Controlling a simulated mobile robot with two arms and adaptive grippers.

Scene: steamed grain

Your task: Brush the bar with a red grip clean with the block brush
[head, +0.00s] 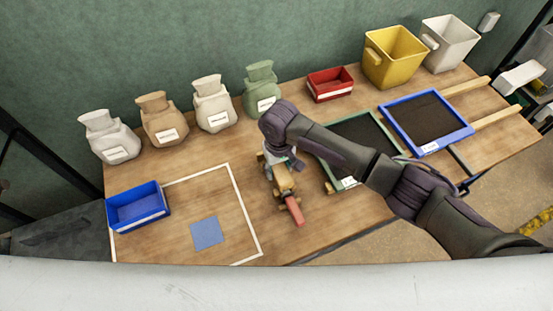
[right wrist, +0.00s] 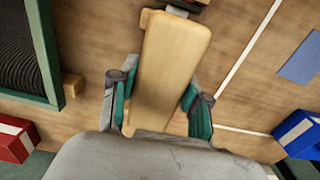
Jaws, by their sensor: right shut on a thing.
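My right gripper (head: 278,163) is shut on the block brush (head: 285,181), a pale wooden block. In the right wrist view the brush (right wrist: 172,60) lies lengthwise between the teal finger pads of the gripper (right wrist: 160,100). The bar's red grip (head: 294,211) sticks out beyond the brush toward the table's front edge. A dark end piece of the bar shows at the top of the right wrist view. The rest of the bar is hidden under the brush and gripper, and I cannot tell whether the bristles touch it. My left gripper is out of view.
A green-framed screen (head: 387,129) stands close right of the gripper, with a blue-framed one (head: 466,131) beyond. Several sacks, a red bin (head: 330,84) and yellow bin (head: 394,58) line the back. A blue bin (head: 137,206) and blue square (head: 206,233) lie left, with bare table between.

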